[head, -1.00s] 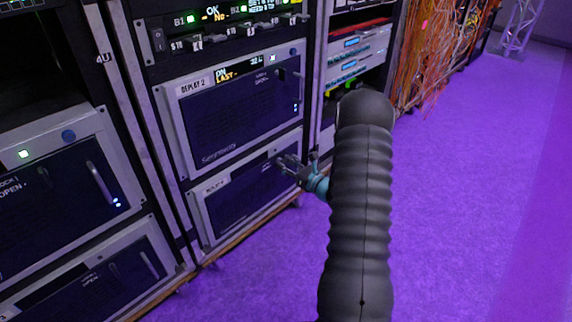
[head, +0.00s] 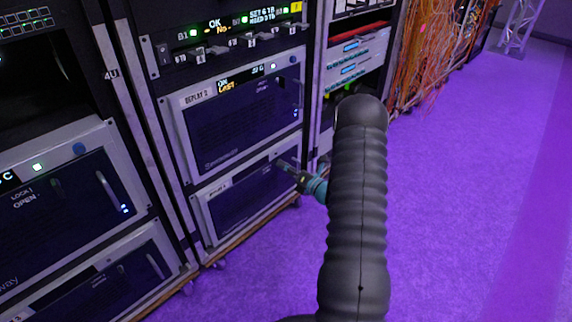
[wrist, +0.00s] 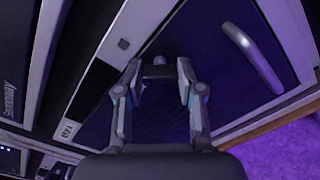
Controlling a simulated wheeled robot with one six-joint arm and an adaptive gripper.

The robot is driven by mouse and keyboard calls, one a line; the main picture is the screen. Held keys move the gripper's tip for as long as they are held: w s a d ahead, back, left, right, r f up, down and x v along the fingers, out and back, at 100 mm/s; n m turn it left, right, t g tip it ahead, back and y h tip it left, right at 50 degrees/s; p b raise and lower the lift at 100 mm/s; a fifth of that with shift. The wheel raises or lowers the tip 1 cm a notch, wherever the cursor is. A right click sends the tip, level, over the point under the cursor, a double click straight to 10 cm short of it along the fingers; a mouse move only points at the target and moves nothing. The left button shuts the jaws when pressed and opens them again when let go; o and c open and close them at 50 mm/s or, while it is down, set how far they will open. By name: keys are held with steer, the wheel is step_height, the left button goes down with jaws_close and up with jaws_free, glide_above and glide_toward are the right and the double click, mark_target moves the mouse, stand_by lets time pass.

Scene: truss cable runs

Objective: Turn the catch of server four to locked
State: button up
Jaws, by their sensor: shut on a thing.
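The lower right server (head: 243,202) sits under the unit labelled "REPLAY 2"; its own label is too small to read surely. In the wrist view its dark front panel (wrist: 235,95) is close and tilted. My gripper (head: 288,167) is at the upper right of that panel. In the wrist view my gripper (wrist: 159,68) has its two fingers around a small catch (wrist: 158,72), shut on it. The fingers hide most of the catch, and I cannot read its angle or any lock mark.
A curved grey handle (wrist: 252,55) stands out beside the catch. The REPLAY 2 unit (head: 235,110) is directly above. Another server (head: 70,195) with an "OPEN" mark is at left. Purple floor (head: 460,200) is clear at right; orange cables (head: 425,45) hang at the back.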

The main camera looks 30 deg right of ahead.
steer(key=shift+m+p, duration=1.85)
steer(key=shift+m, duration=2.25)
steer(key=o, duration=1.2)
steer(key=shift+c, duration=0.2)
steer(key=v, duration=1.2)
